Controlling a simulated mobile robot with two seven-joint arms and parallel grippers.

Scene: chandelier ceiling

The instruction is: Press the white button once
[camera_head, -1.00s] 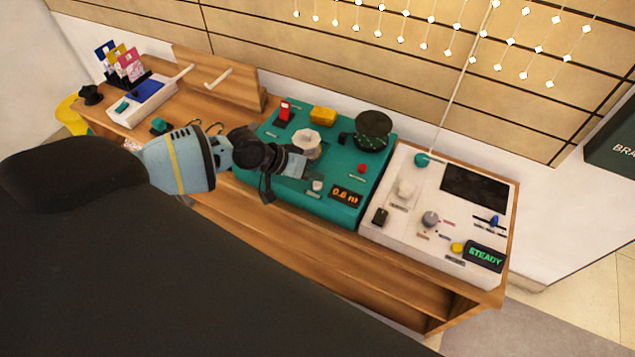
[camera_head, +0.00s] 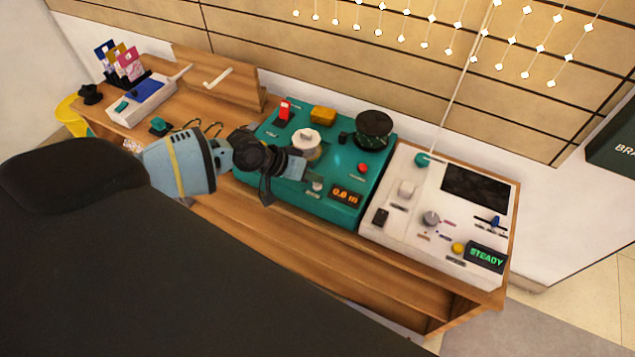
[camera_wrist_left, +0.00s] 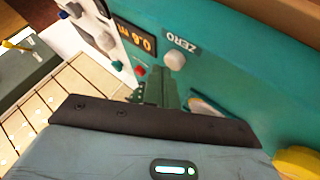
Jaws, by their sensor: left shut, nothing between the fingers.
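The white button (camera_head: 317,186) is a small round knob on the front part of the teal console (camera_head: 345,212), left of the orange display. In the left wrist view the white button (camera_wrist_left: 175,60) stands out beside a "ZERO" label. My left gripper (camera_head: 302,172) is shut and empty, just behind and left of the button in the head view. In the left wrist view the shut left gripper (camera_wrist_left: 162,82) has its tips close to the button. I cannot tell whether they touch. My right gripper is not in view.
The teal console also carries a large white knob (camera_head: 306,143), a red button (camera_head: 362,168), a dark drum (camera_head: 374,129) and the orange display (camera_head: 346,195). A white console (camera_head: 400,238) stands to the right, and a wooden bench (camera_head: 290,255) runs beneath.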

